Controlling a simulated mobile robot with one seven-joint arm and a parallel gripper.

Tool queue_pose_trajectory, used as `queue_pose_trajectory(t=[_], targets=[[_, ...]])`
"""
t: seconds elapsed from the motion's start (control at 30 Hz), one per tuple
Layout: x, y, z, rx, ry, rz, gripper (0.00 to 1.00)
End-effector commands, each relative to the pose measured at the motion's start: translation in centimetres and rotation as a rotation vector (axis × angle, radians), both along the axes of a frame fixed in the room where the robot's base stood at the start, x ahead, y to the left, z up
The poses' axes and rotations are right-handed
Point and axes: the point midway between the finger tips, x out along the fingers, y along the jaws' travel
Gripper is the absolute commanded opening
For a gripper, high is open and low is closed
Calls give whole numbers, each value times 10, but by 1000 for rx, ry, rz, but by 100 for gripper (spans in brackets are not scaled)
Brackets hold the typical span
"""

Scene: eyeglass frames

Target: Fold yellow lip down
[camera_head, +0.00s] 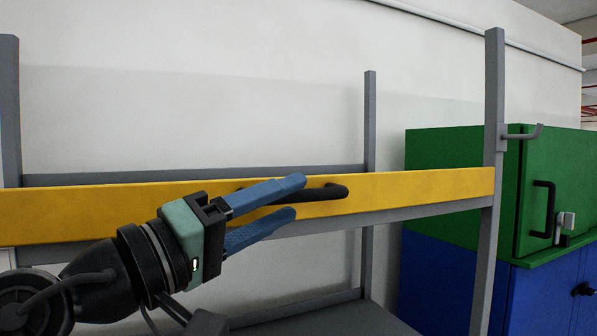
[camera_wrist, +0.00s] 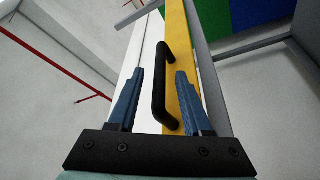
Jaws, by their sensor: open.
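The yellow lip (camera_head: 420,187) is a long flat board standing upright along the front of a grey metal rack. A black bar handle (camera_head: 335,192) is fixed to its face near the middle. My gripper (camera_head: 297,198) is open in front of the lip, its blue fingers pointing right along the handle and partly hiding it. In the wrist view the handle (camera_wrist: 160,92) stands between the two fingers of my gripper (camera_wrist: 158,88), with the yellow lip (camera_wrist: 178,40) behind it. I cannot tell whether a finger touches the handle.
Grey rack posts (camera_head: 493,150) stand at both ends of the lip, and a lower shelf (camera_head: 345,318) lies beneath. A hook (camera_head: 525,132) juts from the right post. A green cabinet (camera_head: 455,160) sits on a blue one (camera_head: 440,290) at right. A white wall (camera_head: 200,90) is behind.

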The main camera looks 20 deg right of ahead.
Motion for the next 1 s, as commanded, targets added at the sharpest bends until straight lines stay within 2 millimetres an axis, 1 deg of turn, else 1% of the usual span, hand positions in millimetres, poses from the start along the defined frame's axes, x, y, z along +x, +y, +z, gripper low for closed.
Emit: queue_pose_trajectory(t=[0.03, 0.2, 0.33, 0.57, 0.6, 0.67, 0.8, 0.87, 1.0], targets=[[3, -8, 5, 1, 1, -2, 50], [9, -25, 7, 0, 1, -1, 50], [11, -29, 7, 0, -1, 1, 50], [12, -29, 6, -1, -1, 2, 50], [12, -29, 6, -1, -1, 2, 46], [11, -29, 6, 0, -1, 1, 35], [11, -29, 6, 0, -1, 1, 10], [11, -29, 6, 0, -1, 1, 0], [11, -29, 6, 0, -1, 1, 0]])
